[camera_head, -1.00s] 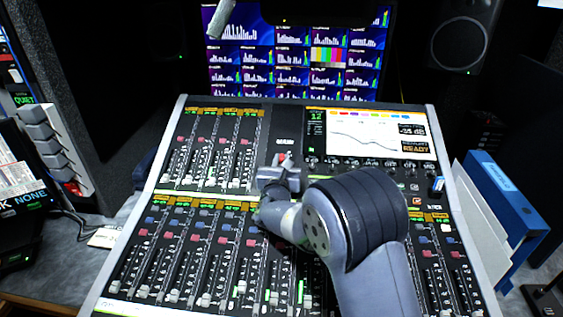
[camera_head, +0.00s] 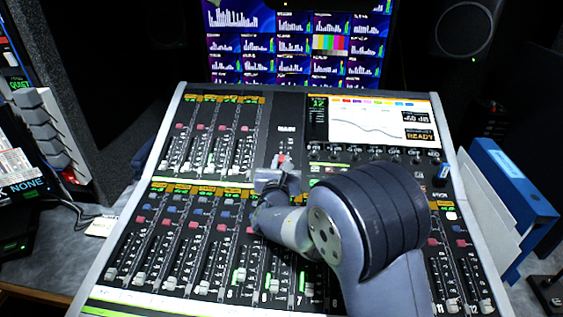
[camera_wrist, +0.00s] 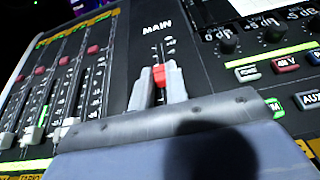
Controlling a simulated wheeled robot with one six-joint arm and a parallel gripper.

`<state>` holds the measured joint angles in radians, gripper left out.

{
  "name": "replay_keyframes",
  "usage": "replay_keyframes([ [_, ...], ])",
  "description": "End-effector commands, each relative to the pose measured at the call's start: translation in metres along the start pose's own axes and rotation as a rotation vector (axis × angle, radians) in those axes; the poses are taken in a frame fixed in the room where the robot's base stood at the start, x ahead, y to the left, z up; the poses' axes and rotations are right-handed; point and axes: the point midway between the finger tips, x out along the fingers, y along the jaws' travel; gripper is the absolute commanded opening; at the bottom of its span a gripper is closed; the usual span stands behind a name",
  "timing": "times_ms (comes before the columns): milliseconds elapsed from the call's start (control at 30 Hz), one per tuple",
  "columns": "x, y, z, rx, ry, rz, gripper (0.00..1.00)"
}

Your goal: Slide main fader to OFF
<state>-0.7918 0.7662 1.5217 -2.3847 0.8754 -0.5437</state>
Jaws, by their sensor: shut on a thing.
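The main fader is a red cap (camera_wrist: 160,75) in a slot under the MAIN label on the mixing console (camera_head: 460,255). It also shows in the head view (camera_head: 283,158), just beyond my gripper. My gripper (camera_wrist: 160,84) is shut on the red cap, with one grey finger on each side. In the head view my gripper (camera_head: 281,164) is over the upper middle of the console. Scale marks show above the cap in the wrist view. The lower end of the slot is hidden behind my gripper.
Other fader banks lie left (camera_head: 210,145) and in front of my gripper. Knobs and lit buttons sit to the right, below a console screen (camera_head: 378,120) reading READY. A monitor wall (camera_head: 290,45) stands behind. A blue binder (camera_head: 515,195) is at the right.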

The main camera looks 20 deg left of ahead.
Motion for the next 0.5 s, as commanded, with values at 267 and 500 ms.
replay_keyframes([
  [267, 0.0004, 0.0003, 0.0009, 0.0, -0.001, 0.001, 0.24],
  [500, 0.0005, 0.0, 0.0007, 0.0, -0.001, 0.0, 0.36],
])
